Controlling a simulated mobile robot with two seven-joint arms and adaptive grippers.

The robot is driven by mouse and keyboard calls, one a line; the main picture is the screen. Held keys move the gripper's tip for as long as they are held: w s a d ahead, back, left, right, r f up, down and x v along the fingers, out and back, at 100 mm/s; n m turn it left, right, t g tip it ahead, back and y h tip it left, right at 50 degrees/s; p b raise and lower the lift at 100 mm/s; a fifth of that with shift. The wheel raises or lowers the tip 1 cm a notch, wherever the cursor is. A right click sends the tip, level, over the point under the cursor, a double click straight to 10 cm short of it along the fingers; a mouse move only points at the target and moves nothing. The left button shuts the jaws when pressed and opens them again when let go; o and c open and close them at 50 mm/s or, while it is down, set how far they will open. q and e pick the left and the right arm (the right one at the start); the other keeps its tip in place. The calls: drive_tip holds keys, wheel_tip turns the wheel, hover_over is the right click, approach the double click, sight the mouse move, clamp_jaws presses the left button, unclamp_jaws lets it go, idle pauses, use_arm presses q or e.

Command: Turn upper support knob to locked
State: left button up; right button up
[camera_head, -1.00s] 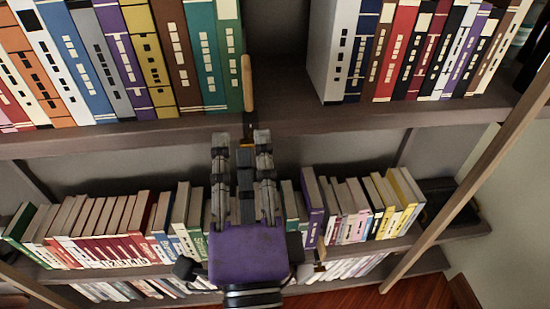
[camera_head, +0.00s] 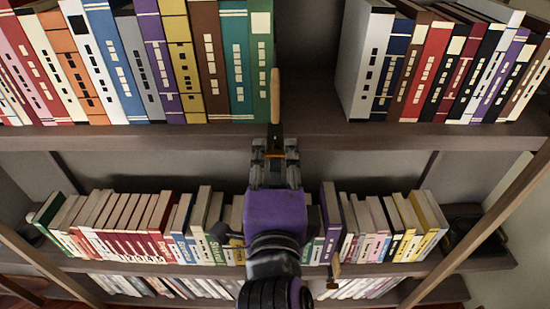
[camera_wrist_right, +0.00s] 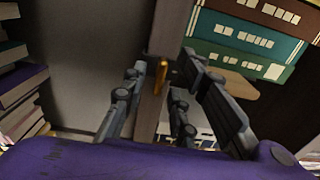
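The upper support knob (camera_head: 275,154) is a small brass-coloured piece under the front edge of the upper shelf, below a thin metal part and an upright wooden peg (camera_head: 275,95). It also shows in the right wrist view as an upright golden tab (camera_wrist_right: 160,77). My right gripper (camera_head: 275,160) reaches up from below with its fingers apart, one on each side of the knob. In the right wrist view the open fingers (camera_wrist_right: 165,90) flank the tab; I cannot tell whether they touch it. My left gripper is not in view.
The upper shelf (camera_head: 180,138) holds books left and right with a gap between them. The lower shelf (camera_head: 390,268) carries more books behind and around my right arm. A second small brass-and-wood fitting (camera_head: 335,270) sits at the lower shelf edge. Slanted wooden posts (camera_head: 480,235) stand at both sides.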

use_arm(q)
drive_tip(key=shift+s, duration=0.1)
use_arm(e)
clamp_jaws()
